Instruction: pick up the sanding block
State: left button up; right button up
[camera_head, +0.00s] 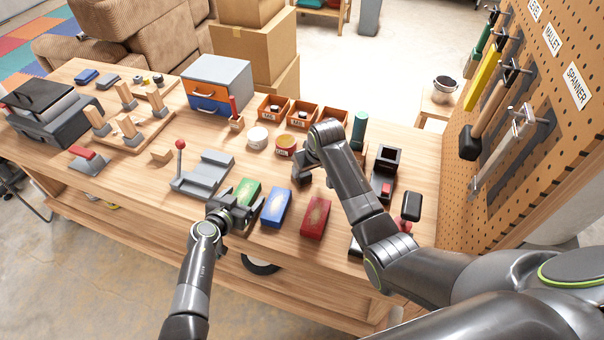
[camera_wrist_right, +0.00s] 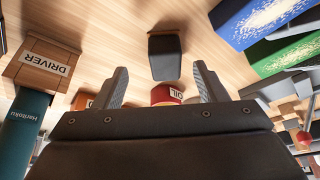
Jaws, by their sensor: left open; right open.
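A dark grey block (camera_wrist_right: 165,57), which looks like the sanding block, lies on the wooden bench top in the right wrist view. It shows beyond and between the fingertips of my right gripper (camera_wrist_right: 160,74), which is open with nothing held. In the head view the right gripper (camera_head: 304,172) hangs over the bench, partly hidden by its own arm; I cannot clearly separate the block from it there. My left gripper (camera_head: 236,212) is open at the bench's front edge, close to a green box (camera_head: 246,192).
A blue box (camera_head: 276,207) and a red box (camera_head: 315,217) stand near the front edge. An oil tin (camera_wrist_right: 167,93) and a driver holder (camera_wrist_right: 40,65) are near the right gripper. Small bins (camera_head: 302,114) line the back. A pegboard (camera_head: 540,110) rises at right.

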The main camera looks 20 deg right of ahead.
jog(key=shift+w+a+x, duration=0.1)
jog(key=shift+a+x, duration=0.1)
jog(key=shift+x, duration=0.8)
jog(key=shift+w+a+x, duration=0.15)
jog(key=shift+a+x, duration=0.05)
jog(key=shift+x, duration=0.8)
jog(key=shift+w+f, duration=0.25)
jog(key=shift+f, duration=0.35)
jog(key=shift+c, duration=0.2)
jog(key=c, duration=1.2)
jog(key=shift+o, duration=0.2)
notch_tip(320, 180, up, 10)
jog(key=shift+r, duration=0.1)
